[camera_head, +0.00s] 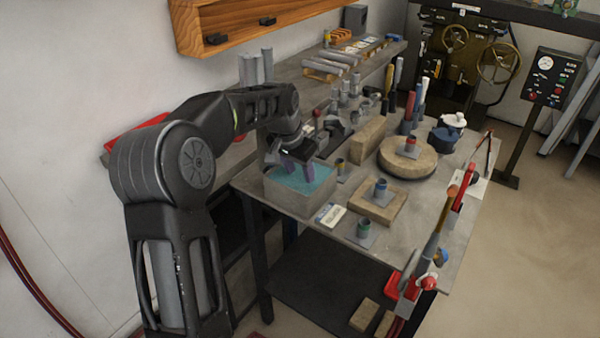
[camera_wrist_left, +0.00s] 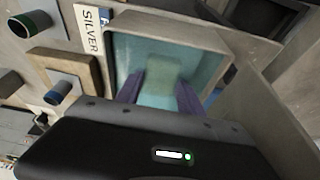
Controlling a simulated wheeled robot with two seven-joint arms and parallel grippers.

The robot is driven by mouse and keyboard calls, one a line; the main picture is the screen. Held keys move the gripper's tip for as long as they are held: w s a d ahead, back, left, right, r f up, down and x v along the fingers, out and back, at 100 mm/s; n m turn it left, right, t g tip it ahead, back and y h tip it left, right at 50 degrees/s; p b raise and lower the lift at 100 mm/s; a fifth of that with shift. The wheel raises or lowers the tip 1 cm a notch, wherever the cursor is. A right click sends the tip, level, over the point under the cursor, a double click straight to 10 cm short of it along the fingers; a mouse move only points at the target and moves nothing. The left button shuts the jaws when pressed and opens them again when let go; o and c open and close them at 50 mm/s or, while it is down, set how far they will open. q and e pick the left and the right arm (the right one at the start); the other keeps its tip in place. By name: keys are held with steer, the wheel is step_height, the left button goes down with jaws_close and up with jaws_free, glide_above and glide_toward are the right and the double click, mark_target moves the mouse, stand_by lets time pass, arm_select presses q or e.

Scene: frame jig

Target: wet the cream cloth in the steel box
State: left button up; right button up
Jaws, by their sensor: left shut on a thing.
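The steel box (camera_head: 292,203) stands at the near left corner of the bench and holds teal liquid (camera_head: 312,183). My left gripper (camera_head: 297,170) reaches down into the box from above, its purple fingertips at the liquid. In the left wrist view, the cream cloth (camera_wrist_left: 164,72) shows as a pale, green-tinted piece between the two fingers (camera_wrist_left: 160,95), within the box (camera_wrist_left: 205,36). The gripper is shut on the cloth. The cloth looks to be in the liquid, though its exact depth cannot be told. In the head view I cannot make out the cloth. My right gripper is not in view.
A label card (camera_head: 330,215) lies beside the box; it reads SILVER in the left wrist view (camera_wrist_left: 90,30). Upright tools line the right edge.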

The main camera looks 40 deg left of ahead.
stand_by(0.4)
arm_select(q)
steer(key=shift+r+p, duration=2.8)
steer(key=shift+r, duration=0.75)
steer(key=shift+r, duration=0.1)
step_height(320, 180, up, 6)
steer(key=p, duration=0.4)
steer(key=shift+p, duration=0.35)
